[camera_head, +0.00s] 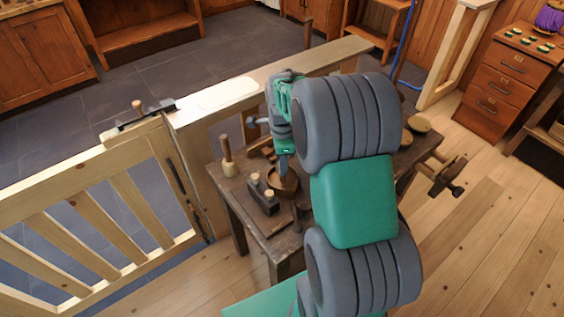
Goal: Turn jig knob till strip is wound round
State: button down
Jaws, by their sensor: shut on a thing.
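My gripper (285,165) points down over the small wooden workbench (262,228) and is shut on the jig knob. The knob itself is mostly hidden by the gripper and too small to make out. A round brown wooden piece (287,187), which looks like the jig, sits on the bench right under the fingertips. I cannot make out the strip or how far it goes round. My grey and green arm covers much of the bench to the right.
A wooden mallet (227,157) and a dark hand plane (263,196) stand close left of my gripper. A vise (446,178) juts from the bench's right end. A fence rail (215,95) runs behind, with a slatted gate (90,235) at left.

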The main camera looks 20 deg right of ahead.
dwell(0.4)
jog(key=c, duration=0.9)
grip_release()
notch_tip(320, 180, up, 8)
jog(key=shift+f+b, duration=0.1)
jog(key=shift+b, duration=0.25)
